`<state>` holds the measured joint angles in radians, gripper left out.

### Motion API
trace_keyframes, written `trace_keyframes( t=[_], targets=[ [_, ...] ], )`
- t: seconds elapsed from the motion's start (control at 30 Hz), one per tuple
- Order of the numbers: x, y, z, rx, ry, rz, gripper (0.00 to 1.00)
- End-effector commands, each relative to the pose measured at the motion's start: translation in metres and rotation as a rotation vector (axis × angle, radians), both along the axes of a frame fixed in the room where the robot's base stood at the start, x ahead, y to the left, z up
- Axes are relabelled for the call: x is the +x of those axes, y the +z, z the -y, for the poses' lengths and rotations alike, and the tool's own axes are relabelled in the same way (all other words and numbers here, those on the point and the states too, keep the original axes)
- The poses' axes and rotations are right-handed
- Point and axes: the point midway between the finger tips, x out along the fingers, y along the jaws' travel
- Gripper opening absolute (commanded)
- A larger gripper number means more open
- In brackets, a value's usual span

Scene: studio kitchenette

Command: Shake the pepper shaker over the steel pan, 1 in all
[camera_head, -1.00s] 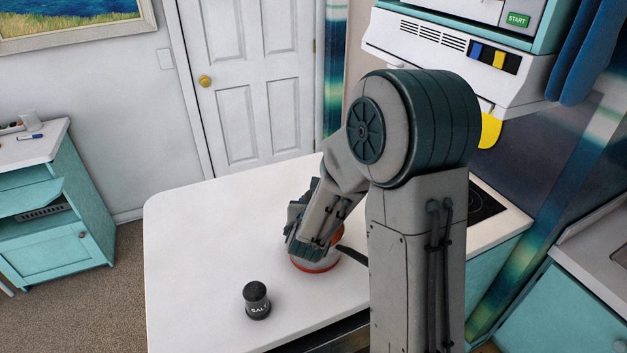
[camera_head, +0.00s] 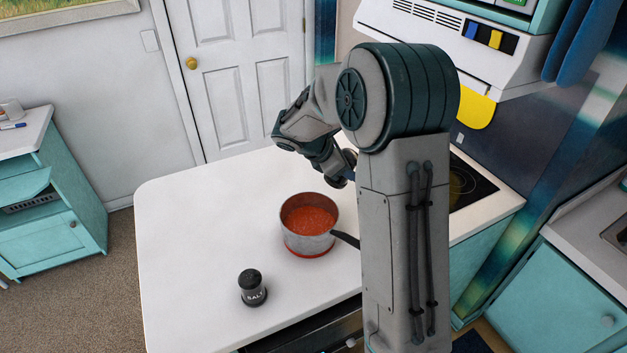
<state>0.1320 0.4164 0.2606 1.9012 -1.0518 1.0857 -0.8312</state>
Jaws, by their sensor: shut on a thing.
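The steel pan (camera_head: 306,246) stands on the white worktop with red sauce (camera_head: 309,221) in it, a red ring at its base and a dark handle pointing right, partly behind my arm. My gripper (camera_head: 342,172) is raised beyond the pan, up and to the right of it in the picture, and is largely hidden by my own wrist and arm. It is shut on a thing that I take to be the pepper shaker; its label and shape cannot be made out. No other pepper shaker shows on the worktop.
A dark salt shaker (camera_head: 252,288), labelled SALT, stands upright on the worktop (camera_head: 200,235), left of and nearer than the pan. A black hob (camera_head: 468,185) lies at the right, behind my arm. The worktop's left part is clear.

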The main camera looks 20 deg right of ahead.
Motion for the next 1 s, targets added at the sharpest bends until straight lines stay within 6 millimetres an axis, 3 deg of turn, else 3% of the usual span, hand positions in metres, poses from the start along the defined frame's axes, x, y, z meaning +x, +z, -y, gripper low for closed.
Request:
trace_keyframes(
  t=[0.17,0.3,0.4,0.6,1.0],
  targets=[
    [-0.018,-0.002,-0.007,0.158,-0.456,0.074,0.21],
    [-0.029,-0.006,-0.038,0.263,-0.797,0.185,0.21],
    [-0.031,-0.006,-0.061,0.306,-0.956,0.257,0.21],
    [-0.029,-0.003,-0.092,0.346,-1.116,0.343,0.21],
    [-0.019,-0.016,-0.098,0.467,-1.125,0.477,0.21]
  ],
)
